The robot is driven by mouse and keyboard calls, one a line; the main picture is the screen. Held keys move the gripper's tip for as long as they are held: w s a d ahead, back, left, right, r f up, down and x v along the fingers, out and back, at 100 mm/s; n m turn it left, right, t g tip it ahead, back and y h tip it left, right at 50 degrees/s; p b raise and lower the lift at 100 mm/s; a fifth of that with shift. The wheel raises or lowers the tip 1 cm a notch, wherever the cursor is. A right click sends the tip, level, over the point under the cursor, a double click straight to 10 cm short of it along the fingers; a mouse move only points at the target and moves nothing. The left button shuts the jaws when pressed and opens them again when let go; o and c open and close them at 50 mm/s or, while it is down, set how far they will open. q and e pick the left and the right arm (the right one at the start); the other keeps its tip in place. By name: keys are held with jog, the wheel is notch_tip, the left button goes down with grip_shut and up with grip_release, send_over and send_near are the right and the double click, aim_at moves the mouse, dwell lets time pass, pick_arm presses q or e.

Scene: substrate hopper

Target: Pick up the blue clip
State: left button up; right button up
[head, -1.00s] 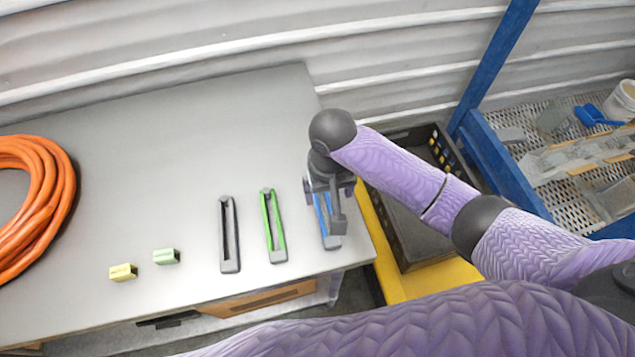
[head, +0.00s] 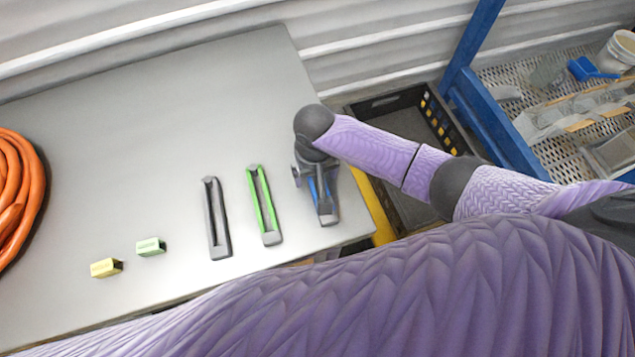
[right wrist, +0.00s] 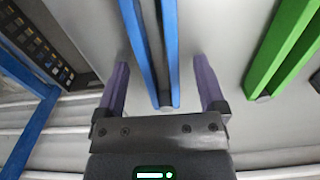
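The blue clip (head: 314,188) lies at the right end of the grey table, mostly hidden under my right gripper in the head view. In the right wrist view the blue clip (right wrist: 172,45) runs between the two purple fingers. My right gripper (right wrist: 160,80) is open, one finger on each side of the clip with gaps between. My right gripper (head: 322,185) hangs over the clip in the head view. Whether the fingertips are down at the table I cannot tell. My left gripper is not in view.
A green clip (head: 269,238) and a grey clip (head: 219,252) lie to the left of the blue one. Green and yellow blocks (head: 151,247) and an orange hose coil (head: 36,190) are further left. A black crate (head: 400,104) stands beyond the table's right edge.

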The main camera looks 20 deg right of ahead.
grip_shut()
jog(key=shift+r, duration=0.1)
